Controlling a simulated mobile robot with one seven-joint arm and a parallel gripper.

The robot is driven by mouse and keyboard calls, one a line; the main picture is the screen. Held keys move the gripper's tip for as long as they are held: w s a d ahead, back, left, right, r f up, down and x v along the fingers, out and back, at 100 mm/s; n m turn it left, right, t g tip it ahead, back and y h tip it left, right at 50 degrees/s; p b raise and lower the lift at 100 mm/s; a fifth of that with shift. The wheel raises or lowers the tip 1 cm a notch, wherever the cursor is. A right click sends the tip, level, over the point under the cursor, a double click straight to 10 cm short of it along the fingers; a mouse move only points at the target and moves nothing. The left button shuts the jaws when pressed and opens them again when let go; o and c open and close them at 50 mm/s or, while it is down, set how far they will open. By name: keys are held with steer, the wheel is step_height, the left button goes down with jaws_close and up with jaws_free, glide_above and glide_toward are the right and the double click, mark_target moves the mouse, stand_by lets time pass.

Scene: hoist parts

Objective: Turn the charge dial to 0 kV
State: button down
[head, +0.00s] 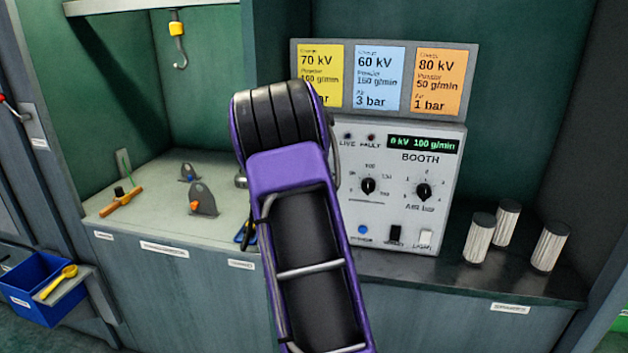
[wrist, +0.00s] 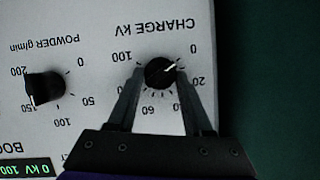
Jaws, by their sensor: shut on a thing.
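The charge dial (wrist: 158,74) is a round black knob with a white pointer line, under the label CHARGE KV, which reads upside down in the wrist view. Its pointer aims at the upper right of that view, towards the 0 mark. My gripper (wrist: 161,71) has one finger on each side of the dial and is shut on it. In the head view my purple arm hides both the dial and the gripper. The booth display (head: 423,142) reads 0 kV 100 g/min.
The powder dial (wrist: 45,87) is beside the charge dial, and the air dial (head: 424,192) is farther right on the panel. Setting cards (head: 374,78) stand above. Several pale ribbed cylinders (head: 480,238) stand on the right shelf. A hook (head: 180,62) hangs at upper left.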

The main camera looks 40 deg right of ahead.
steer(key=shift+c, duration=1.5)
jaws_free()
steer(key=p+v, duration=0.1)
steer(key=v, duration=1.6)
steer(key=shift+s, duration=0.2)
steer(key=shift+a, duration=0.15)
